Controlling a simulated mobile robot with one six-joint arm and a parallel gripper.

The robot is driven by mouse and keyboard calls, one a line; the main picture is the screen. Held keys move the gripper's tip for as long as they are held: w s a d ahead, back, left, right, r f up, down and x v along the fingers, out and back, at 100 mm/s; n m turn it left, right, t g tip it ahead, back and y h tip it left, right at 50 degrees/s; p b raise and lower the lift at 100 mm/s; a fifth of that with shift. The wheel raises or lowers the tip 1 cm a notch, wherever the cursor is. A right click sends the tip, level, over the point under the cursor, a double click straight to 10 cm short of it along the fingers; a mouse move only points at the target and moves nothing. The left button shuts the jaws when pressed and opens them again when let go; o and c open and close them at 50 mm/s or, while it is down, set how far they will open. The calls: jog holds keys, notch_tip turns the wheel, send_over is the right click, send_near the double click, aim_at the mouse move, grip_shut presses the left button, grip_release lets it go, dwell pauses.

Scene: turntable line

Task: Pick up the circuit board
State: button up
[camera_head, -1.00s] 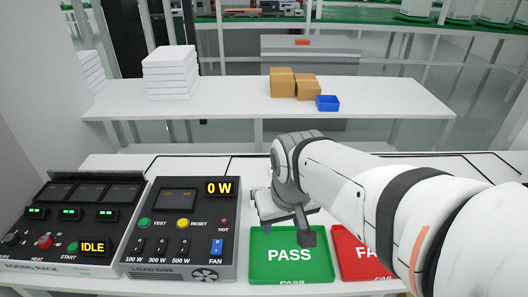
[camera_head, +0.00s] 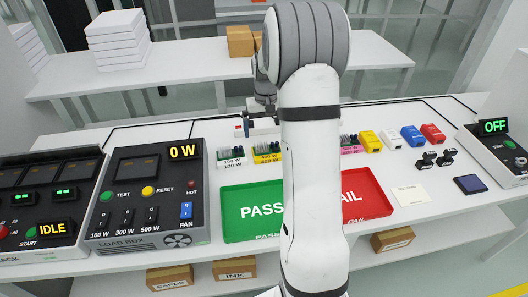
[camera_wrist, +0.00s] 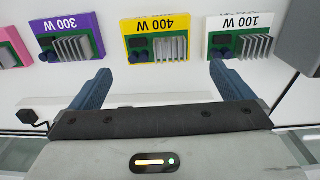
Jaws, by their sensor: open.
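Several green circuit boards with grey heatsinks sit in coloured holders on the bench. The wrist view shows the white 100 W board (camera_wrist: 240,42), the yellow 400 W board (camera_wrist: 157,42), the purple 300 W board (camera_wrist: 68,42) and part of a pink one (camera_wrist: 9,48). In the head view the 100 W board (camera_head: 231,156) and the 400 W board (camera_head: 267,153) stand behind the green tray. My gripper (camera_wrist: 160,74) is open and empty, apart from the boards, with the 400 W board ahead between its fingers. In the head view my arm hides the purple board.
The green PASS tray (camera_head: 250,231) and red FAIL tray (camera_head: 375,211) lie in front of the boards, partly behind my arm. The load box (camera_head: 140,215) is left. Yellow, white, blue and red blocks (camera_head: 412,135), small black parts (camera_head: 436,158) and an OFF device (camera_head: 498,150) are right.

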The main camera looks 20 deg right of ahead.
aim_at(267, 145)
jog(key=f, duration=0.7)
jog(key=shift+s+d+f, duration=0.15)
jog(key=shift+s+f, duration=0.15)
jog(key=shift+f, duration=0.05)
jog(key=shift+c, duration=0.3)
jog(key=c, duration=0.8)
